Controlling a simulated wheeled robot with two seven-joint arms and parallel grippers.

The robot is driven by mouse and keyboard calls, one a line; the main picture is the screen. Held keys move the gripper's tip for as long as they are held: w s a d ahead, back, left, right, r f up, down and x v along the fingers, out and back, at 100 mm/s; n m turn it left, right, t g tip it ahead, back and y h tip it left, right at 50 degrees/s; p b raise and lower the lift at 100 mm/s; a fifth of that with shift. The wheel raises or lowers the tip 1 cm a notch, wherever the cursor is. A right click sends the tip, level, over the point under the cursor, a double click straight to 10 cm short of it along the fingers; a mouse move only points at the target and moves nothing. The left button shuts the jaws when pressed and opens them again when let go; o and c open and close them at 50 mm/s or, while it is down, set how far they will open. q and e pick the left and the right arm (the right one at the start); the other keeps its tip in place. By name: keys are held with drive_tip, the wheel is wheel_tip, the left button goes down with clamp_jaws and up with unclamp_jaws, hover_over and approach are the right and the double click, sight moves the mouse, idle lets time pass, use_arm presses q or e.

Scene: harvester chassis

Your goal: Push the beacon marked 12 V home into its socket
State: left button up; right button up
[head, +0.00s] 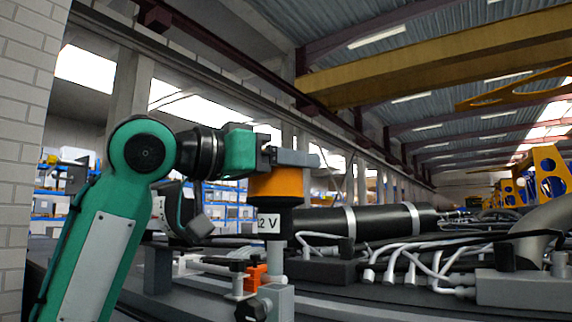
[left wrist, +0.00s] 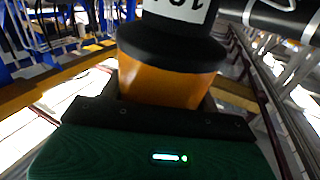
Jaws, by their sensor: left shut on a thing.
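The beacon (head: 276,183) has an orange body above a black base, with a white label whose visible part reads "2 V". The beacon stands roughly upright. In the left wrist view the orange body (left wrist: 165,86) sits between the dark fingers, with the black base and an upside-down label beyond. A grey post (head: 277,263) stands directly below the base, on a grey block. I cannot tell how deep the base sits in a socket, as the mouth is hidden. My right gripper is not seen.
An orange part (head: 256,276) and a black knob (head: 252,309) stand close to the post. A black cylinder (head: 360,220) with pale bands lies to the right, among white hoses (head: 400,262) and a grey pipe (head: 540,235). The air above the chassis at right is clear.

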sight(285, 205)
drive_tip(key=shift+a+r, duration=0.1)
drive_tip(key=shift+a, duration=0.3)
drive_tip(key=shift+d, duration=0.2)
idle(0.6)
use_arm(q)
drive_tip(key=shift+f, duration=0.2)
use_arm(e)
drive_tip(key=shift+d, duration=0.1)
